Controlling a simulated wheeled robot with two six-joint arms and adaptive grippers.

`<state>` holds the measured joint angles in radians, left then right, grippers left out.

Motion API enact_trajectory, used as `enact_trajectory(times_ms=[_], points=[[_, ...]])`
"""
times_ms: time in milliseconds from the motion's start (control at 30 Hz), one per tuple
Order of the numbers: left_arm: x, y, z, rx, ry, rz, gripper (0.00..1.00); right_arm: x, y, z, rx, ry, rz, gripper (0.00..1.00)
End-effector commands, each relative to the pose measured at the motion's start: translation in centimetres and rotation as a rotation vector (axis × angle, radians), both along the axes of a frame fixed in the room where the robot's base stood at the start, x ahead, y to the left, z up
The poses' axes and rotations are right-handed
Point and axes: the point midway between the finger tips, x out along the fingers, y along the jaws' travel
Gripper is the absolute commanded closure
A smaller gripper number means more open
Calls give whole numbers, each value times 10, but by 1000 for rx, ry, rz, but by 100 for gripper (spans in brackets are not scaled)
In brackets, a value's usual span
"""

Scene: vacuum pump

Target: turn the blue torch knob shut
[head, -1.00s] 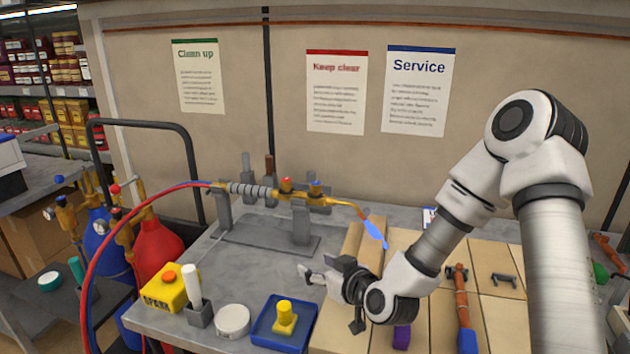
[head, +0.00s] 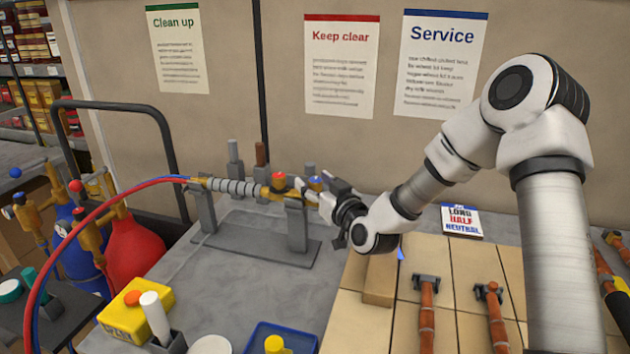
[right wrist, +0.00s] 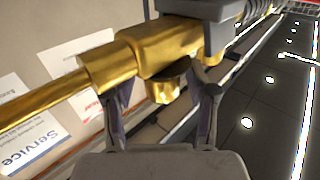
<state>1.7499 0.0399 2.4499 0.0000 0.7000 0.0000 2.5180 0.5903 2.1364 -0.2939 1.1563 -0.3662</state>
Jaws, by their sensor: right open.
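The brass torch (head: 265,190) rests level on a grey stand (head: 297,222) on the bench. The blue knob (head: 315,183) is on its top, right of a red knob (head: 279,177). My right gripper (head: 317,190) is open at the blue knob, its fingers to either side. In the right wrist view, the open fingers straddle a short brass stub (right wrist: 163,88) below the torch body (right wrist: 155,48); no blue shows there. A bit of blue flame (head: 401,253) shows below my right wrist; the torch tip is hidden. My left gripper is not in view.
Red and blue hoses (head: 95,215) run from the torch to gas bottles at left. A yellow spark box (head: 137,312) and a blue tray (head: 282,338) stand at the front.

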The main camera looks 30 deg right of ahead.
Motion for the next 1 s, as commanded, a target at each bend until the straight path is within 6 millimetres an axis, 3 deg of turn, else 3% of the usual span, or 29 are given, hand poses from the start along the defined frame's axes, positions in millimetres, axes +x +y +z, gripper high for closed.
enact_trajectory(times_ms=[200, 233, 300, 400, 1000], points=[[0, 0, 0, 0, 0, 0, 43, 2, 0, 0, 0, 0, 1, 43], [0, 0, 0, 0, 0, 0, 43, 2, 0, 0, 0, 0, 1, 46], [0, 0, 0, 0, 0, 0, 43, 2, 0, 0, 0, 0, 1, 71], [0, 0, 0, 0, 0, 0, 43, 2, 0, 0, 0, 0, 1, 100], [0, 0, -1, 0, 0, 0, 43, 1, 0, -2, 0, 3, -7, 100]])
